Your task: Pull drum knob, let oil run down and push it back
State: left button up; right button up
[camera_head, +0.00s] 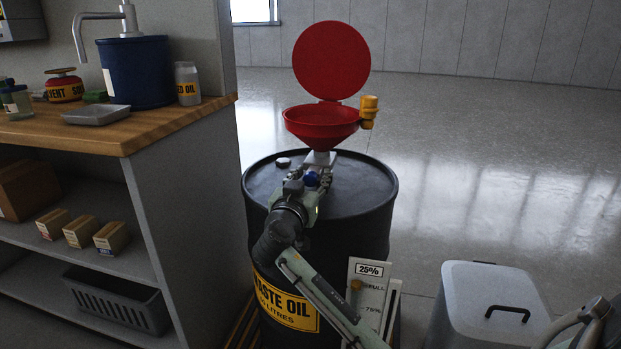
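A black waste oil drum (365,190) stands upright in the middle, with a red funnel (318,125) on top and its round red lid (331,60) raised. Below the funnel is a grey metal valve block (320,158). A small blue knob (311,179) shows in front of this block. My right gripper (308,184) is at the knob, above the drum's top. Its fingers are small and dark here, and I cannot tell whether they are closed on the knob. No oil flow is visible. My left gripper is not in view.
A yellow fitting (368,111) sits at the funnel's right rim. A level gauge (369,285) marked 25% and 75% stands at the drum's front. A wooden-topped workbench (160,132) is close on the left. A grey lidded bin (490,300) stands right. Floor behind is clear.

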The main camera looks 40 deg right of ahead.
jog(key=shift+s+a, duration=0.1)
jog(key=v, duration=1.1)
jog(key=shift+s+a, duration=0.3)
